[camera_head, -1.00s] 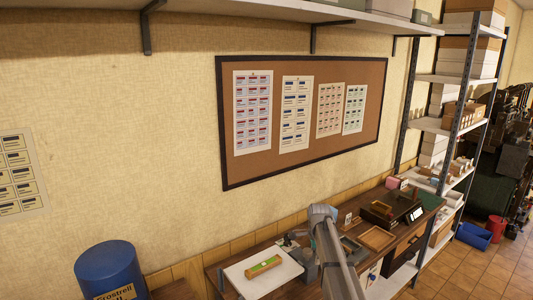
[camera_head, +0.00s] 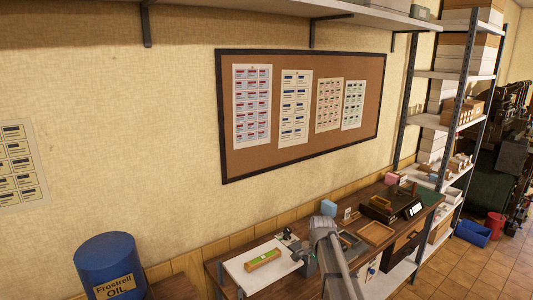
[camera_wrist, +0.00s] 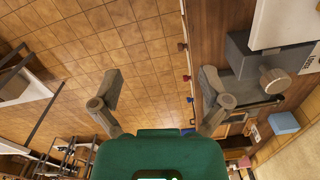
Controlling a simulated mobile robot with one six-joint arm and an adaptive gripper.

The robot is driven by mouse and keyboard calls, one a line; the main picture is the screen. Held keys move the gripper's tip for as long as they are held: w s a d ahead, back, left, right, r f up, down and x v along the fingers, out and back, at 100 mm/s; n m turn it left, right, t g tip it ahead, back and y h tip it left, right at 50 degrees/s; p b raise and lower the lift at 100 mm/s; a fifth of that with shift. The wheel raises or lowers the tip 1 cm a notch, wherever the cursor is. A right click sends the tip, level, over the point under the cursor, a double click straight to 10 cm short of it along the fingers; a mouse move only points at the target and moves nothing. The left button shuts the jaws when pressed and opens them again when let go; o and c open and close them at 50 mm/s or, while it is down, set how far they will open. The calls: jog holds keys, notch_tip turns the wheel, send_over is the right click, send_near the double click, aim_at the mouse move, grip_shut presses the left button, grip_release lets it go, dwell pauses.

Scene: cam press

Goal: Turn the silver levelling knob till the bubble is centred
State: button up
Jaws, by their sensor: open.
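A spirit level with a yellow-green vial (camera_head: 263,258) lies on a white plate (camera_head: 240,272) on the bench; its bubble is too small to read. A round, silvery-beige knob (camera_wrist: 274,81) sticks out of a grey block (camera_wrist: 243,58) at the right of the wrist view. I cannot tell for sure that it is the levelling knob. My gripper (camera_wrist: 160,76) is open and empty, with floor behind its fingers; the knob lies to the right of the right finger, apart from it. In the head view my arm hides part of the bench and the gripper.
The wooden bench (camera_head: 218,271) runs along the wall with a wooden tray (camera_head: 376,233) and a blue box (camera_head: 329,208), also in the wrist view (camera_wrist: 284,122). A blue oil drum (camera_head: 106,262) stands at the left. Open tiled floor (camera_head: 480,275) lies at the right.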

jog(key=s+f+n+b, duration=0.3)
jog(key=s+n, duration=0.3)
jog(key=s, duration=0.4)
jog(key=s+f+n+b, duration=0.4)
jog(key=s+n, duration=0.3)
jog(key=s, duration=0.4)
jog(key=shift+s+a+f, duration=0.25)
jog(key=shift+a, duration=0.1)
dwell(1.7)
